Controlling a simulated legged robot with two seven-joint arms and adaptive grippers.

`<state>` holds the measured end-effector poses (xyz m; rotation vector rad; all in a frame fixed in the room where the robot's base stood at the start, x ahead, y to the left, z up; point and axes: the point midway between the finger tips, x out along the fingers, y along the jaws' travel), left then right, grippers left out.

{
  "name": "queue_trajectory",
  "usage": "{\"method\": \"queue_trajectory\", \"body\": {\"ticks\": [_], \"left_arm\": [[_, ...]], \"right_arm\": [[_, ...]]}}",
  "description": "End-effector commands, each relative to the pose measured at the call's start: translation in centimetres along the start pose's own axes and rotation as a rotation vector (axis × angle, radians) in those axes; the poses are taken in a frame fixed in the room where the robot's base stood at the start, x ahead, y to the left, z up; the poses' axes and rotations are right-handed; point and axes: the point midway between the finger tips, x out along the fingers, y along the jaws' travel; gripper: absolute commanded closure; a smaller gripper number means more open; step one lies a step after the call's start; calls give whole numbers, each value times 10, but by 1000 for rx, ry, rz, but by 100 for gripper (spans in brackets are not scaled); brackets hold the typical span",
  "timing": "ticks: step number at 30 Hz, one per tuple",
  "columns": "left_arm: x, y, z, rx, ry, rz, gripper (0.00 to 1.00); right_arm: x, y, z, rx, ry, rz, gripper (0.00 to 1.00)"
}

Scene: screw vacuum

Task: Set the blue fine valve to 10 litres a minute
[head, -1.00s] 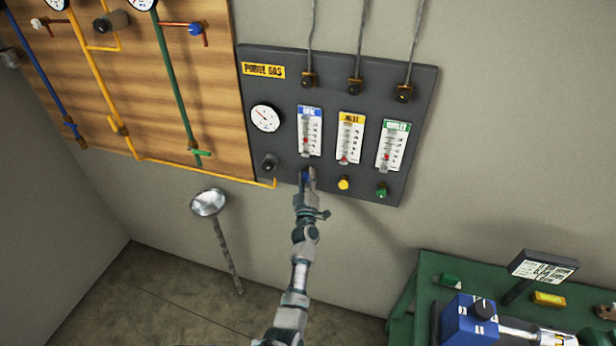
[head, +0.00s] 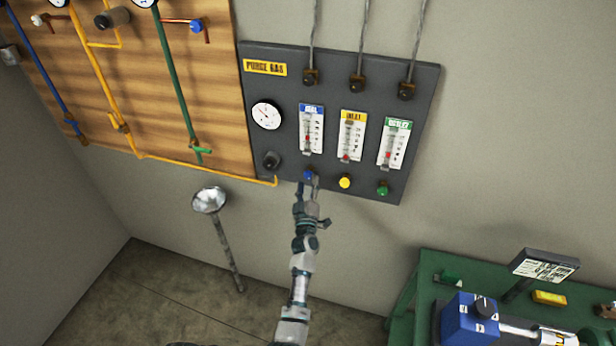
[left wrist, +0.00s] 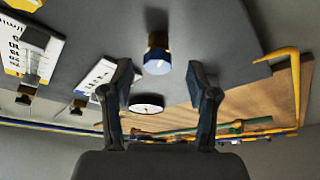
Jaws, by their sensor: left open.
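The blue fine valve knob (head: 308,175) sits on the dark purge gas panel, below the blue-labelled flowmeter (head: 311,130). My left gripper (head: 308,187) is just below and in front of the knob, open and empty. In the left wrist view the blue knob (left wrist: 158,62) lies between the lines of the two spread fingers (left wrist: 158,85), apart from both. My right gripper is not in view.
The yellow knob (head: 345,181) and green knob (head: 383,189) sit right of the blue one. A dark regulator knob (head: 271,160) and round gauge (head: 267,116) are at left. A green bench (head: 428,275) stands at lower right.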

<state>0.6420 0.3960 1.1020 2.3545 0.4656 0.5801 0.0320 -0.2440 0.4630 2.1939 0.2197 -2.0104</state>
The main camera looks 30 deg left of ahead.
Motion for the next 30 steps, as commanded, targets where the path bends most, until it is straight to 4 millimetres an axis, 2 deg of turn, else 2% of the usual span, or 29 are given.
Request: {"method": "queue_trajectory", "body": {"ticks": [1, 6, 12, 30], "left_arm": [[-14, -1, 2, -1, -3, -2, 41], [-50, -1, 1, 0, -1, -2, 41], [-76, -1, 1, 1, 0, -1, 41], [-80, -1, 1, 1, -1, -1, 41]], "right_arm": [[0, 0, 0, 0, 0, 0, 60], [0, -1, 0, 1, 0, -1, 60], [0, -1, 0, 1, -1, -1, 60], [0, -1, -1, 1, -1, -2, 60]]}}
